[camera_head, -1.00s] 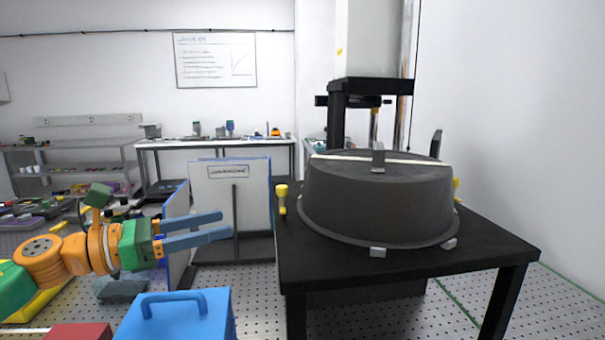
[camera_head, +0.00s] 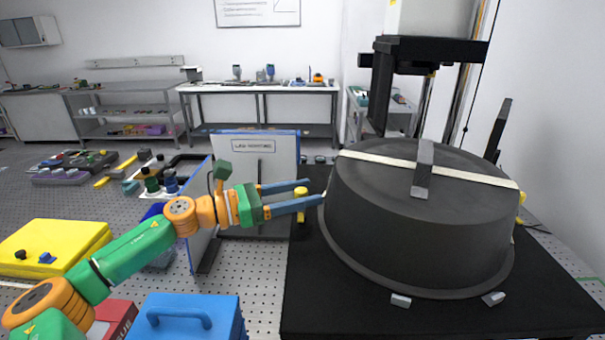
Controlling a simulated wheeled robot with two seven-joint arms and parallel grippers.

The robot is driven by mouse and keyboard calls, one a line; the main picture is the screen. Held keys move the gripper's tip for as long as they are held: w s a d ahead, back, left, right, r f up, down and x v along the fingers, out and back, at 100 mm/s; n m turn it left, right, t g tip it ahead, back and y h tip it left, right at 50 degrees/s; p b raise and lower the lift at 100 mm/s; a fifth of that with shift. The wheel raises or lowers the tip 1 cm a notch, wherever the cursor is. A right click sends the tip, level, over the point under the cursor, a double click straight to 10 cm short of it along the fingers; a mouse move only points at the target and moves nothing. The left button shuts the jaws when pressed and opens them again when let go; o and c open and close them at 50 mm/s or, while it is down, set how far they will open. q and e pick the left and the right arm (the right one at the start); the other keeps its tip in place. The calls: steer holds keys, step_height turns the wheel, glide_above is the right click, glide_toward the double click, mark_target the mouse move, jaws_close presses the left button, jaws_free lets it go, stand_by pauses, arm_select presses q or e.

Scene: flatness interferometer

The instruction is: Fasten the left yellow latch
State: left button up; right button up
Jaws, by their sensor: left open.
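The left yellow latch (camera_head: 301,191) stands at the left side of the large dark grey round cover (camera_head: 400,235) on the black table (camera_head: 310,305). My left gripper (camera_head: 315,192) comes in from the left with its two blue fingers open and apart. In the picture the fingers cross the latch, with its yellow top showing between them and its lower part below the nearer finger. I cannot tell whether they touch it. My right gripper is out of view. A second yellow latch (camera_head: 521,198) shows partly at the cover's right side.
A grey handle (camera_head: 423,168) rises from the cover's top. A panel stand (camera_head: 262,155) stands behind my left gripper. A blue case (camera_head: 190,318) and a yellow case (camera_head: 55,247) lie at lower left. A black column machine (camera_head: 430,50) rises behind the cover.

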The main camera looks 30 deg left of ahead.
arm_select(q)
steer(key=shift+w+d, duration=0.1)
steer(key=shift+w, duration=0.05)
steer(key=shift+s, duration=0.3)
steer(key=c, duration=0.3)
jaws_close()
